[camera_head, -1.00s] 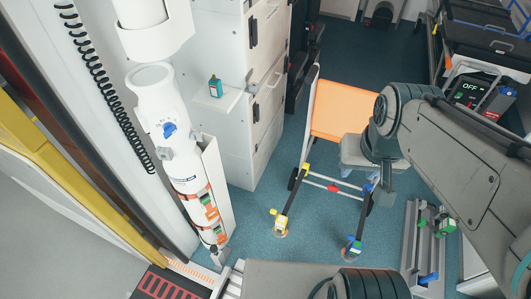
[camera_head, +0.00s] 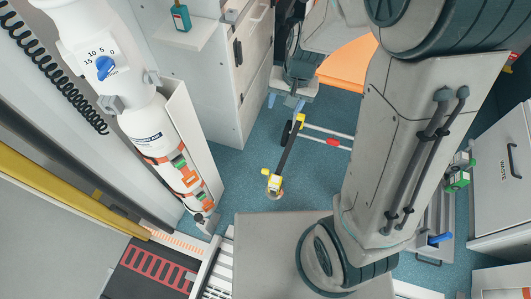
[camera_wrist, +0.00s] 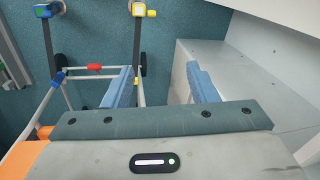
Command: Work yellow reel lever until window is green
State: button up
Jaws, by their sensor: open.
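The yellow reel with its lever (camera_head: 273,183) is on the blue floor at the foot of a dark strap. It shows at the top of the wrist view (camera_wrist: 143,11). No window colour can be made out on it. My gripper (camera_head: 286,102) is open, with blue fingers apart and nothing between them. In the head view it hangs above the upper part of the strap, apart from the reel. In the wrist view my gripper (camera_wrist: 163,86) has the yellow reel beyond its fingers. A second reel, blue and green (camera_wrist: 47,11), stands to its left there.
A wheelchair with an orange seat (camera_head: 346,61) and a white frame stands behind the reel. A white cabinet (camera_head: 215,95) with a teal bottle (camera_head: 181,17) and a white cylinder (camera_head: 135,105) are on the left. Floor around the yellow reel is clear.

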jog(key=w+a+f+b, duration=0.1)
jog(key=f+b, duration=0.1)
jog(key=f, duration=0.4)
jog(key=w+a+f+m+b, duration=0.1)
jog(key=w+f+b, duration=0.1)
jog(key=f, duration=0.5)
jog(key=w+a+f+b, duration=0.1)
jog(key=f+b, duration=0.2)
jog(key=f, duration=0.3)
jog(key=m+h+b, duration=0.1)
jog(key=h+b, duration=0.1)
jog(key=b, duration=0.5)
send_near(266, 170)
jog(key=shift+g, duration=0.5)
jog(key=f+b, duration=0.2)
jog(key=f, duration=0.1)
jog(key=f+b, duration=0.1)
jog(key=f, duration=0.3)
jog(key=w+f+b, duration=0.1)
jog(key=f+b, duration=0.1)
jog(key=f, duration=0.1)
jog(key=shift+f+b, duration=0.2)
jog(key=shift+b, duration=0.1)
jog(key=shift+a, duration=0.1)
grip_shut()
jog(key=shift+s, duration=0.1)
